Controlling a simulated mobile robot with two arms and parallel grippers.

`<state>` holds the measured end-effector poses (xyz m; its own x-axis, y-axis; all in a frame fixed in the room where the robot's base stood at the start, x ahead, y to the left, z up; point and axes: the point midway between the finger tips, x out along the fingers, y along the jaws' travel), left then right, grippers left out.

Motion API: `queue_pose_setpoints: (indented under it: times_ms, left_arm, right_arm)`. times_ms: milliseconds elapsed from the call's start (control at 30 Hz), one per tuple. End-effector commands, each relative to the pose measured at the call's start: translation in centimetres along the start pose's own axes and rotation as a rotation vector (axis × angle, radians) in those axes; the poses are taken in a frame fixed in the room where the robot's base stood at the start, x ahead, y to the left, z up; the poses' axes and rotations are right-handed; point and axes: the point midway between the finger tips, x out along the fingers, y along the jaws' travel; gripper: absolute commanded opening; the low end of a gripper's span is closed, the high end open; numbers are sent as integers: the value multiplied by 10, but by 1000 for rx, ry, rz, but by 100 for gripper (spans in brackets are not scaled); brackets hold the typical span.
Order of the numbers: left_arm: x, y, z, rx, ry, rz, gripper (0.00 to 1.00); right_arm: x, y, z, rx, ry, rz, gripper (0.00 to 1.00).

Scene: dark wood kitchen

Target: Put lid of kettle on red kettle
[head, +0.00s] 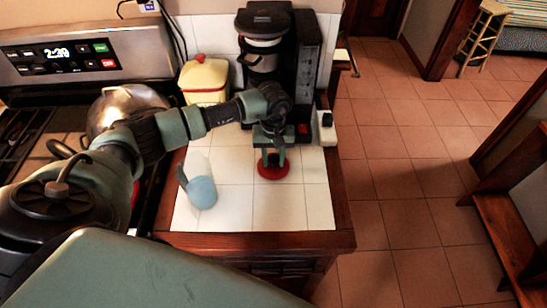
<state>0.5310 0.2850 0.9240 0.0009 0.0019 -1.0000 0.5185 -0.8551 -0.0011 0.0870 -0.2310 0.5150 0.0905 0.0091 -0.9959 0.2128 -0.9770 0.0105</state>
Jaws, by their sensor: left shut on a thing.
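My left gripper (272,159) reaches over the white tiled counter, pointing down. It is shut on the round red lid (273,172), which is at or just above the tiles; I cannot tell if it touches them. I cannot make out the red kettle clearly. A small patch of red (135,192) shows beside my left arm at the stove's edge, and the arm hides most of that area. My right gripper is not in view.
A blue and white pitcher (201,191) stands on the counter left of the lid. A coffee maker (268,45) and a cream canister with red (204,80) stand behind. A shiny metal pot (122,103) is on the stove. The counter's front right is clear.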

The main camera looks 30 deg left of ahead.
Motion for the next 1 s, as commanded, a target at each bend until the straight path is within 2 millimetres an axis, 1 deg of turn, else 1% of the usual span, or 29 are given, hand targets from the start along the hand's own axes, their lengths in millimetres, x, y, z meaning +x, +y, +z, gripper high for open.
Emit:
queue_pose_setpoints:
  times_ms: [133,167,200,233,533,633,667,767,1000]
  left_arm:
    - [4,0,0,0,1,1,0]
    - [3,0,0,0,0,1,38]
    - [2,0,0,0,0,0,49]
    - [2,0,0,0,0,0,54]
    - [2,0,0,0,0,0,54]
    - [-3,0,0,0,-1,0,54]
    - [-4,0,-1,0,1,1,54]
    - [-17,0,-2,1,5,3,54]
    - [-70,1,-2,0,7,3,54]
  right_arm:
    - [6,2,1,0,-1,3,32]
    - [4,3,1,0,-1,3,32]
    - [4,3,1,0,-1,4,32]
    - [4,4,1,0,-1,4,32]
    - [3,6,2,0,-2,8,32]
    - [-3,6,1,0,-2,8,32]
    - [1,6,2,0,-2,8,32]
    - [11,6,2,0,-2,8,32]
    - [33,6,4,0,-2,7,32]
